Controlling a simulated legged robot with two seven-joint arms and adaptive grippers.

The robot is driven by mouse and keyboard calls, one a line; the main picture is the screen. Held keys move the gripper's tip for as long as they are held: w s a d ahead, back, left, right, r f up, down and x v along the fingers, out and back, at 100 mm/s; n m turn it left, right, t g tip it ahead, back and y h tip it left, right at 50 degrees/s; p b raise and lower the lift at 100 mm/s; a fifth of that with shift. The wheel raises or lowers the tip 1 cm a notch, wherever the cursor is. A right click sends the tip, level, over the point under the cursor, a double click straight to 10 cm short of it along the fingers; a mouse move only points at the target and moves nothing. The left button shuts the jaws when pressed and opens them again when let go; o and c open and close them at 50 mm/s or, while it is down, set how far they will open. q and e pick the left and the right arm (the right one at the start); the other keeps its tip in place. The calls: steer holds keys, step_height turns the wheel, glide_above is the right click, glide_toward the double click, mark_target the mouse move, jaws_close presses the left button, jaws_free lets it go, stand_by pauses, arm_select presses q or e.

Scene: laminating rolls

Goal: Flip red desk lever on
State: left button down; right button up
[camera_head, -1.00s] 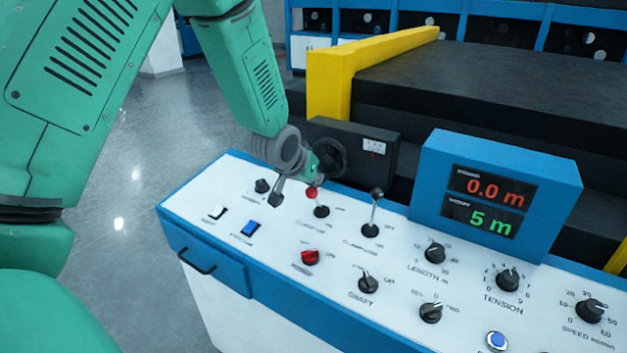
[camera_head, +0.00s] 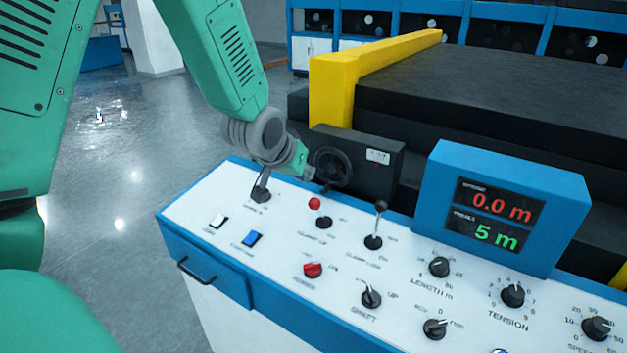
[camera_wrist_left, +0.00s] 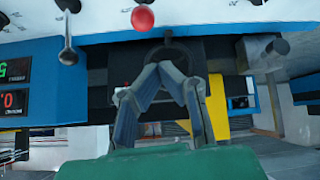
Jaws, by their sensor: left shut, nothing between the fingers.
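The red lever (camera_head: 314,203) has a round red knob and stands on a dark base on the white desk panel, its knob leaning up and slightly left. Its red knob also shows at the top of the left wrist view (camera_wrist_left: 142,18). My left gripper (camera_head: 311,173) is just beyond and above the lever, near the dark handwheel, apart from the red knob. Its fingers are hard to make out there. In the left wrist view my left gripper (camera_wrist_left: 166,72) has its fingertips together with nothing between them. My right gripper is not in view.
A black-knobbed lever (camera_head: 380,207) stands right of the red lever. A red rotary switch (camera_head: 313,270) and several black dials are nearer. The display box (camera_head: 500,207) rises at the right. A black box with a handwheel (camera_head: 332,167) is behind the panel.

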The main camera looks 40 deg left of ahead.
arm_select(q)
steer(key=shift+s+d+r, duration=0.15)
steer(key=shift+s+r, duration=0.2)
steer(key=shift+s, duration=0.15)
steer(key=shift+s+d+r, duration=0.1)
steer(key=shift+s+r, duration=0.2)
steer(key=shift+s, duration=0.2)
